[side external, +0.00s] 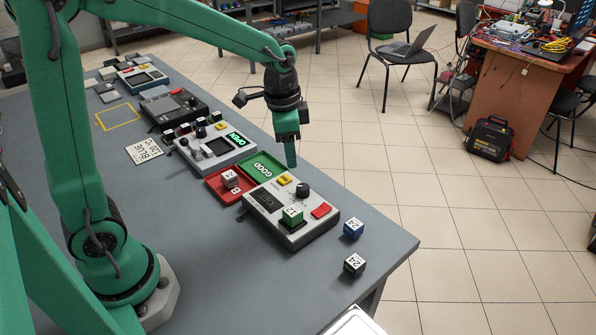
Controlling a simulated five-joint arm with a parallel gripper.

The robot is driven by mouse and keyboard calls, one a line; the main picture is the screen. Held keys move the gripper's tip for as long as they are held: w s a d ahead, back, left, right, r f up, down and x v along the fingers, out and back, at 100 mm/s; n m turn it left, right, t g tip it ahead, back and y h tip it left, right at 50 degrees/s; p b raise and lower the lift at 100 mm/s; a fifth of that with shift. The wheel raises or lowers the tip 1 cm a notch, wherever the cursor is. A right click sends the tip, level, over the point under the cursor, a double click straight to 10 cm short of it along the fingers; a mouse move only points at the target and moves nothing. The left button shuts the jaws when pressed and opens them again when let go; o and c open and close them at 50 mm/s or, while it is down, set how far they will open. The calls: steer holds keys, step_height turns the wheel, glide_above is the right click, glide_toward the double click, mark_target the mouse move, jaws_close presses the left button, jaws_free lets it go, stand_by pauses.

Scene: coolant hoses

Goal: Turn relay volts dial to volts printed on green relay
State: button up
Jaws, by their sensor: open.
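The relay tester (284,239) is a pale box near the table's right edge, with a dark display panel (264,201). The green relay (292,216) sits on it and its white top appears to read 12. A black dial knob (303,190), which I take for the volts dial, stands on the far side of the tester's top; its setting is too small to read. My gripper (291,164) points down above and slightly behind the knob, apart from it. Its jaws are open and empty, seen nearly edge-on.
A yellow button (284,180) and red button (321,211) flank the knob. A blue relay (353,229) and black relay (355,265) lie to the right. A red tray (215,189) holds a relay; a green GOOD tray (262,166) adjoins. Another device (213,150) reads OPEN.

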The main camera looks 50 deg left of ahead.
steer(key=m+g, duration=0.1)
steer(key=m, duration=0.1)
glide_above(303, 187)
step_height(303, 187, down, 5)
steer(key=shift+s+d+r, duration=0.1)
steer(key=shift+f, duration=3.9)
steer(key=c, duration=1)
